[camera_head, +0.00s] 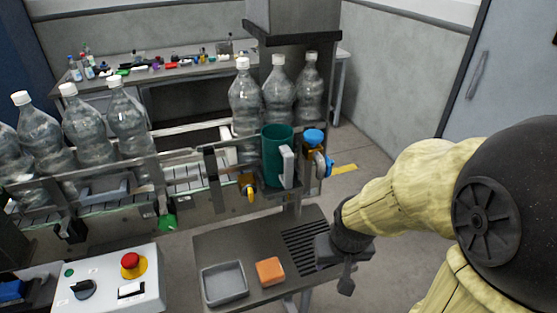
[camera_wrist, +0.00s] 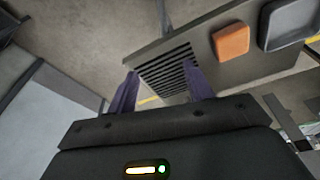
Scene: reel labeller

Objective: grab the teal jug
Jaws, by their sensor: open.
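The teal jug (camera_head: 272,158) stands upright at the right end of the bottle line, in front of the clear bottles. A pale grey upright piece covers part of its right side; I cannot tell whether it is the jug's handle. My gripper (camera_head: 334,264) is below and to the right of the jug in the head view, at the right edge of the small side table, apart from the jug. In the wrist view my gripper (camera_wrist: 162,84) shows two spread fingers with nothing between them, pointing toward the slotted grate. The jug is not visible in the wrist view.
The side table (camera_head: 238,243) bears a grey tray (camera_head: 224,283), an orange sponge-like block (camera_head: 270,271) and a slotted grate (camera_head: 304,240). A blue-topped fitting (camera_head: 313,137) is right beside the jug. Clear bottles (camera_head: 279,92) stand behind it. A control box (camera_head: 108,282) is at lower left.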

